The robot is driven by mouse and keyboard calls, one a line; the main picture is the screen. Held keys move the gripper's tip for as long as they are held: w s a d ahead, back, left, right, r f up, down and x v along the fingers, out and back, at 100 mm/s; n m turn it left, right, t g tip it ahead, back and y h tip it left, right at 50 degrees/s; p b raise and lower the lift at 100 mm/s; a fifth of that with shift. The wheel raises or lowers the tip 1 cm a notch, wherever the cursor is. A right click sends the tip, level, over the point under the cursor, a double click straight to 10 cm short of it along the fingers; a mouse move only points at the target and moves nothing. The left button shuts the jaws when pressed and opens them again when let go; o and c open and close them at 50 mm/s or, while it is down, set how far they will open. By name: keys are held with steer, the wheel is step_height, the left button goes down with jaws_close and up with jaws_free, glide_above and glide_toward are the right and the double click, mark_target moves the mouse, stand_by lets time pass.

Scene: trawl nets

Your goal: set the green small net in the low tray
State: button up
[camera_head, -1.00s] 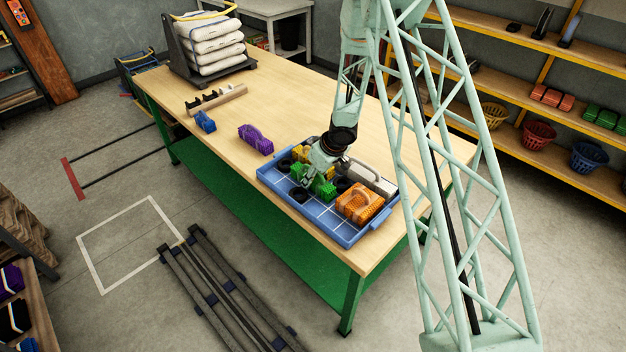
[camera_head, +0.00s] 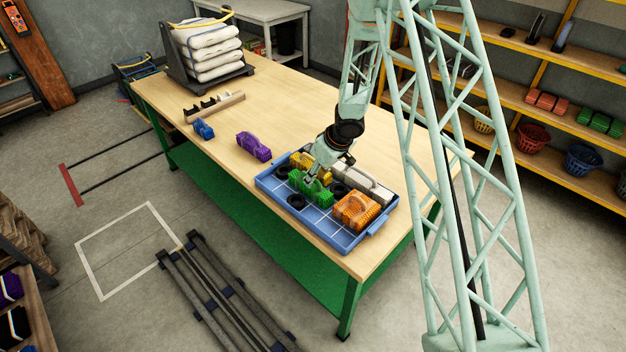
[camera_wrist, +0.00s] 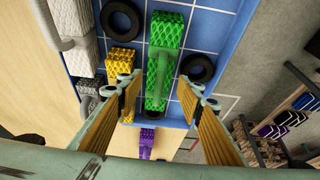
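The green small net (camera_head: 322,196) is a blocky green bundle with a handle loop on top. It lies in the blue low tray (camera_head: 341,239), between a yellow net and an orange net. In the wrist view the green net (camera_wrist: 167,31) rests on the tray's blue gridded floor (camera_wrist: 207,30). My gripper (camera_head: 313,179) is just above it. In the wrist view my gripper (camera_wrist: 164,92) is open, with the green handle between its fingers and visible gaps on both sides.
The tray also holds a yellow net (camera_wrist: 121,61), an orange net (camera_head: 356,209), a grey-white net (camera_head: 372,186) and several black rings (camera_wrist: 201,68). A purple net (camera_head: 253,146) and a blue net (camera_head: 203,128) lie on the table, with clear tabletop around them.

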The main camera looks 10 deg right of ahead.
steer(key=shift+p+v, duration=0.65)
steer(key=shift+v, duration=1.65)
